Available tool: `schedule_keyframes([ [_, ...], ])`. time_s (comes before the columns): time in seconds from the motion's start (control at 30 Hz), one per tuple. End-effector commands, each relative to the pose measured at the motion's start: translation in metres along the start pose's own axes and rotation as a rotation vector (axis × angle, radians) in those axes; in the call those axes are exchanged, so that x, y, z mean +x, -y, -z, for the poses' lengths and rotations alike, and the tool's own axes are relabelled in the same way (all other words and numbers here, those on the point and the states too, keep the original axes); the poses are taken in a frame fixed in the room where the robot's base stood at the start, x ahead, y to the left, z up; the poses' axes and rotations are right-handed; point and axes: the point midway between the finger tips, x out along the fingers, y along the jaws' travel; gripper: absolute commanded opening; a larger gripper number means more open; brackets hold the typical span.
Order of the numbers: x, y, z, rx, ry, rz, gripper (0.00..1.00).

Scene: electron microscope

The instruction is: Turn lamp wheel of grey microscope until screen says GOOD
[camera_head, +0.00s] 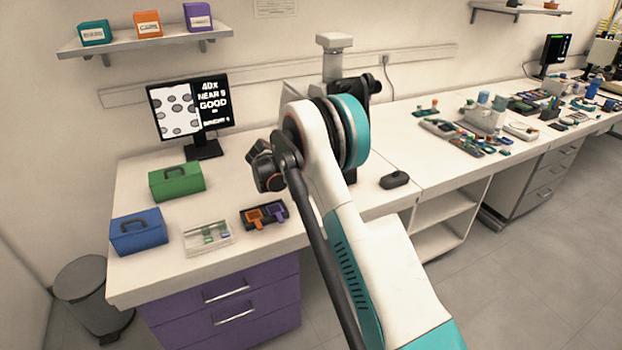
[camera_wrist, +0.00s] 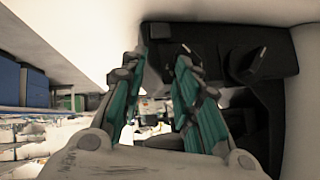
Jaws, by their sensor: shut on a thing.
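The grey microscope (camera_head: 334,62) stands on the bench, mostly hidden behind my arm in the head view. The screen (camera_head: 212,103) to its left shows "40X", a line starting "NEAR", and "GOOD" in large letters, with smaller text below too small to read surely. In the wrist view my gripper (camera_wrist: 160,62) has its teal fingers against a dark part of the microscope (camera_wrist: 222,46). It is shut on a small dark part between the fingertips, which I take for the lamp wheel; its outline is hard to make out. The head view hides my fingertips.
A green case (camera_head: 177,182), a blue case (camera_head: 138,232), a clear slide box (camera_head: 207,238) and a dark tray with orange and purple pieces (camera_head: 263,215) stand on the bench's left. A black mouse-like object (camera_head: 395,180) lies right of my arm.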

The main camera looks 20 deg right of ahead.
Motion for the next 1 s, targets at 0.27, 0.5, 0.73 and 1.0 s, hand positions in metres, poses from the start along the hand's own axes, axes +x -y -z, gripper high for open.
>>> schedule_keyframes([
  [0.27, 0.0152, -0.0134, -0.0118, 0.009, 0.019, -0.025, 0.05],
  [0.5, 0.0169, -0.0147, -0.0138, 0.008, 0.019, -0.024, 0.18],
  [0.73, 0.0163, -0.0138, -0.0132, 0.008, 0.017, -0.021, 0.00],
  [1.0, 0.0128, -0.0104, -0.0108, 0.006, 0.014, -0.014, 0.00],
])
